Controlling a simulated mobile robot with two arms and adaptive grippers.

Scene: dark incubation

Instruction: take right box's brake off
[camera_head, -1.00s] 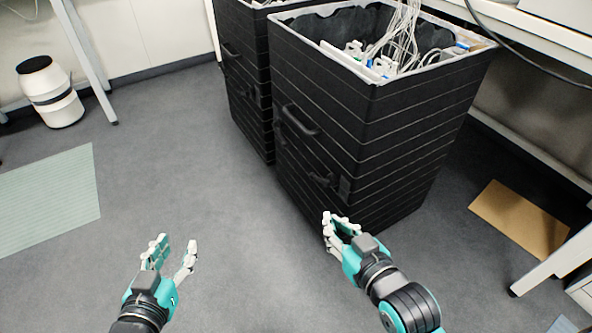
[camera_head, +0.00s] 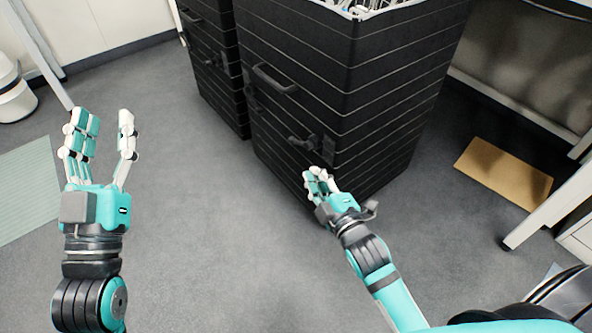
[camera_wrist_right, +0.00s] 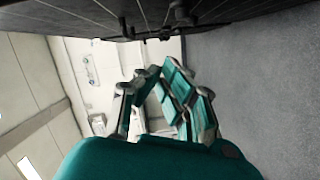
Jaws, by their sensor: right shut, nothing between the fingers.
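The right box (camera_head: 395,70) is a tall black box with pale horizontal stripes and white cables inside. Its front has a black handle (camera_head: 274,78) and, lower down, a small black latch-like fitting (camera_head: 312,147), which may be the brake. My right gripper (camera_head: 319,173) is shut and empty, just below that fitting; contact cannot be told. In the right wrist view, its teal and grey fingers (camera_wrist_right: 170,95) are below the dark box side (camera_wrist_right: 240,14), with black fittings (camera_wrist_right: 180,12) above them. My left gripper (camera_head: 103,125) is open and empty over the floor, left of the boxes.
A similar left box (camera_head: 213,65) stands close beside the right box. A brown board (camera_head: 503,172) lies on the floor at right, near a white table leg (camera_head: 545,215). A white bin (camera_head: 12,90) and a pale green mat (camera_head: 25,190) are at left. The middle floor is clear.

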